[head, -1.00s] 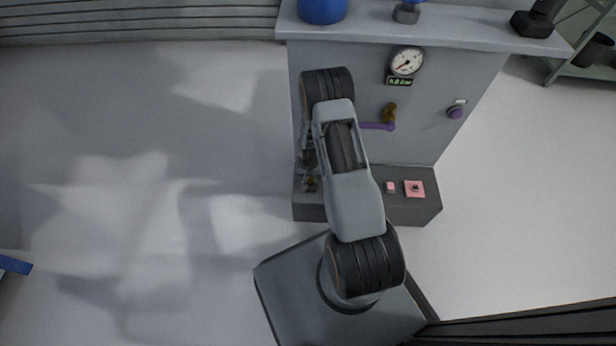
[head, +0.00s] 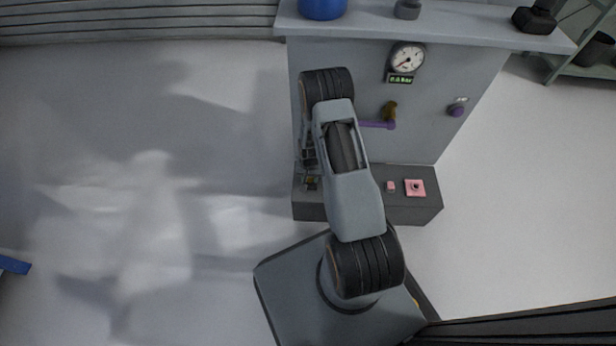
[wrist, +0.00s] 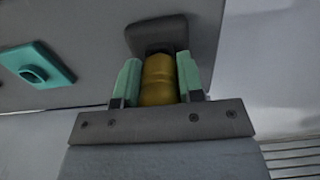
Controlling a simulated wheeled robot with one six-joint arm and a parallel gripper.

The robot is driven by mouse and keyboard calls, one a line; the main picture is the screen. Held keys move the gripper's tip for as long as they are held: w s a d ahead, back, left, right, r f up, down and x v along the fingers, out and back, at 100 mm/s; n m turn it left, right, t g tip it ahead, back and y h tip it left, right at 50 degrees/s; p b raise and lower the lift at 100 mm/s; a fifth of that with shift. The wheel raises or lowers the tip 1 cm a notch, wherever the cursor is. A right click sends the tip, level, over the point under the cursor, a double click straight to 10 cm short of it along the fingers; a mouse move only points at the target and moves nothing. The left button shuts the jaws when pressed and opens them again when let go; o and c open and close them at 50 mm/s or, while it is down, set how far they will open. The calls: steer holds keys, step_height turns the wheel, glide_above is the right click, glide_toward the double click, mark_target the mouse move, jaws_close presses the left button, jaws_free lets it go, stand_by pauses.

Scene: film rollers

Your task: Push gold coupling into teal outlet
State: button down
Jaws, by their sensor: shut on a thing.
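In the wrist view the gold coupling (wrist: 158,84) stands between the two pale green fingers of my gripper (wrist: 159,78). The fingers are shut on its sides. Its upper end meets or lies just in front of a dark grey block (wrist: 157,35) on the panel; I cannot tell whether they touch. The teal outlet (wrist: 35,66), a square plate with a round opening, is on the panel to the left, apart from the coupling. In the head view my arm hides most of the gripper area, and the outlet is not visible there.
The grey cabinet (head: 450,70) carries a round gauge (head: 408,56), a purple lever (head: 377,125) and a purple knob (head: 456,109). A dark ledge (head: 420,211) at its foot holds a pink button box (head: 415,188). Floor to the left is clear.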

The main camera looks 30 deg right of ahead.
steer(key=shift+f, duration=0.2)
steer(key=c, duration=0.7)
jaws_free()
steer(key=shift+o, duration=0.2)
step_height(320, 180, up, 14)
steer(key=p, duration=0.5)
steer(key=shift+f, duration=0.1)
steer(key=shift+a, duration=0.1)
